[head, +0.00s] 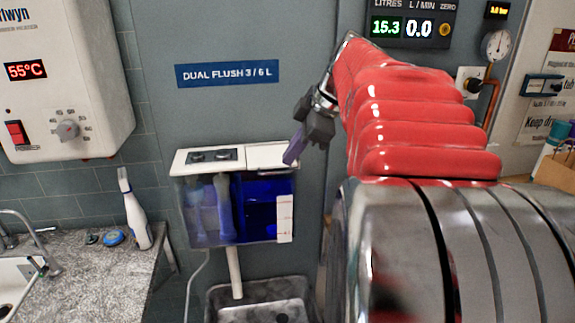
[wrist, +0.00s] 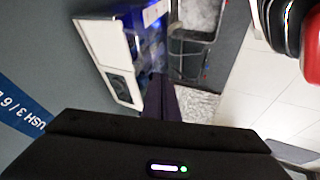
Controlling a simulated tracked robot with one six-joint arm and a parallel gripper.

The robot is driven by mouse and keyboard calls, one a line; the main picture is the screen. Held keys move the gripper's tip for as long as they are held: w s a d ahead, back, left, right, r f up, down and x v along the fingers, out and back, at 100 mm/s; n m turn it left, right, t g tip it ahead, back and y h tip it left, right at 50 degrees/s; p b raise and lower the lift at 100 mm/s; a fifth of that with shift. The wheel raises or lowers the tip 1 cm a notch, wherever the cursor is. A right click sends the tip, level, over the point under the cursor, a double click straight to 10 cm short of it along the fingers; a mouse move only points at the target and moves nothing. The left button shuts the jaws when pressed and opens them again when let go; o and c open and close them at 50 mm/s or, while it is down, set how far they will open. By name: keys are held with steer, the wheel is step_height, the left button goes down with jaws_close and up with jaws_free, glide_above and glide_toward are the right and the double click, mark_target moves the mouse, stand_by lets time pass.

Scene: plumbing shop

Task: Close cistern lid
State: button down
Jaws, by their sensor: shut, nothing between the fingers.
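The cistern (head: 207,215) hangs on the grey wall panel, with see-through sides and blue water inside. The left part of its white top carries a dark flush-button plate (head: 212,156). The lid (head: 268,154) is the white panel on the right part; it looks flat or nearly flat, and I cannot tell whether a small gap remains. In the wrist view the lid (wrist: 103,48) shows beyond the fingers. My gripper (head: 292,150) is shut and empty, its purple fingers pointing down at the lid's right end. I cannot tell whether they touch it. The wrist view also shows the fingers (wrist: 160,101).
A grey basin (head: 262,302) stands below the cistern, joined by a white pipe (head: 233,272). A counter (head: 85,260) at left holds a white bottle (head: 135,212) and a blue tape measure (head: 114,238). A water heater (head: 65,75) hangs upper left. A gauge (head: 495,45) is upper right.

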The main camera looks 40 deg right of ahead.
steer(key=s+a+f+m, duration=0.2)
steer(key=a+f, duration=0.1)
steer(key=a, duration=0.5)
steer(key=s+a+f+m, duration=0.2)
steer(key=a+f+m, duration=0.1)
steer(key=a, duration=0.5)
steer(key=s+a+f+m+h, duration=0.1)
steer(key=s+a+f+m, duration=0.4)
steer(key=s+a+f, duration=0.4)
steer(key=shift+s+a+f+g, duration=0.35)
steer(key=shift+a+f, duration=0.1)
steer(key=shift+a, duration=0.45)
steer(key=shift+a, duration=0.1)
